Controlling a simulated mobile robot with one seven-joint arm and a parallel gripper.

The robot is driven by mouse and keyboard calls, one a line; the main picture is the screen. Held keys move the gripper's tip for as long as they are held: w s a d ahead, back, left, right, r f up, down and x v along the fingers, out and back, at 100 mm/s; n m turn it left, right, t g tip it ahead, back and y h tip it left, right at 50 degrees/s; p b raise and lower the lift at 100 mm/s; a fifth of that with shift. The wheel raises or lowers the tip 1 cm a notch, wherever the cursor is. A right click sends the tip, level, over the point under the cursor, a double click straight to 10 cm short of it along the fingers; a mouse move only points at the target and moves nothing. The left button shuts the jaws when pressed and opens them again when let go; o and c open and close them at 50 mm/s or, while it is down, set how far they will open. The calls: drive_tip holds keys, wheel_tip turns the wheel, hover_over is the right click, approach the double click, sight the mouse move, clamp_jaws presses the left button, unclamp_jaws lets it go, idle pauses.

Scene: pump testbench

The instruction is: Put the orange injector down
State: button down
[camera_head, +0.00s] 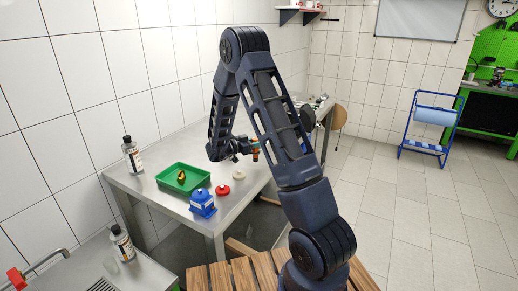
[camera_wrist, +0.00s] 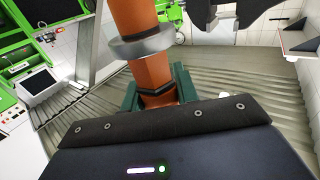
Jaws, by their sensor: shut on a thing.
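The orange injector (camera_wrist: 153,75) fills the upper middle of the wrist view, an orange body with a grey metal collar. My gripper (camera_wrist: 158,90) is shut on it, with a dark green finger on each side. The injector's far end is cut off by the top of the wrist view. In the head view my gripper (camera_head: 247,148) is small and partly behind my arm, above or over the right part of the metal table (camera_head: 168,210). A small orange part of the injector (camera_head: 255,154) shows beside it. I cannot tell its height above the table.
A green tray (camera_head: 163,176) with a yellow object stands on the table. Near it are a blue part (camera_head: 202,207), a red round part (camera_head: 223,190), a white round part (camera_head: 237,175) and a bottle (camera_head: 133,158). Small items at the table's far end are partly hidden by my arm.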

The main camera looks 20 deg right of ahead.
sight(258, 151)
drive_tip(key=shift+f, duration=1.55)
drive_tip(key=c, duration=1.1)
unclamp_jaws()
drive_tip(key=shift+f, duration=0.15)
drive_tip(key=shift+o, duration=0.2)
drive_tip(key=shift+a, duration=0.2)
drive_tip(key=s+a, duration=0.1)
drive_tip(key=a, duration=0.6)
drive_tip(key=shift+s, duration=0.15)
